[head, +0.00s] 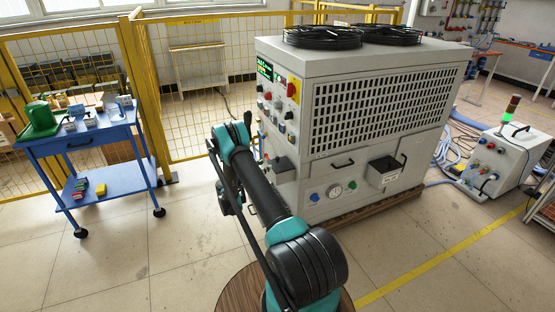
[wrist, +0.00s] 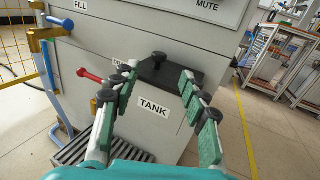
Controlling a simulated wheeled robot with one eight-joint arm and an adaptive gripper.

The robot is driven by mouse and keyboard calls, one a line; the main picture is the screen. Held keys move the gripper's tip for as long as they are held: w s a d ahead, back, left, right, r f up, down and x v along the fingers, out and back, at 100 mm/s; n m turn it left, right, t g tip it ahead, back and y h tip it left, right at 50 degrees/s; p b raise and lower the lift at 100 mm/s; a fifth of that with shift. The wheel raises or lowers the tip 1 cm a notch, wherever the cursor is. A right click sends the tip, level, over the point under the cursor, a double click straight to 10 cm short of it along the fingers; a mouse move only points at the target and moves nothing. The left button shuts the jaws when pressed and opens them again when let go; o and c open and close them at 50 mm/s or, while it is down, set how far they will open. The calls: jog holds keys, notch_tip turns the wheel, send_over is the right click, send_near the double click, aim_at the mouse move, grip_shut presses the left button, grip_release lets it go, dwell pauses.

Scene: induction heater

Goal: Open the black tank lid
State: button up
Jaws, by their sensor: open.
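The black tank lid (wrist: 172,76) is a flat dark plate with a small round knob (wrist: 160,57) at its far part. It lies closed on top of a grey box marked TANK (wrist: 175,118) in the wrist view. My gripper (wrist: 158,73) is open. Its green-padded fingers stand to the left and right of the lid, with the knob between and beyond the tips. I see nothing held between the fingers. In the head view my arm covers part of the machine's front, and I cannot make out the lid or the fingertips clearly there.
The grey heater cabinet (head: 390,100) carries black fans on top. In the wrist view, a red-handled valve (wrist: 90,75) and a blue pipe (wrist: 49,70) are left of the tank. A blue cart (head: 85,142) and yellow fence (head: 190,105) stand left. Open floor lies right of the tank.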

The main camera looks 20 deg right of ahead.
aim_at(276, 159)
jog(key=x, duration=1.1)
grip_shut()
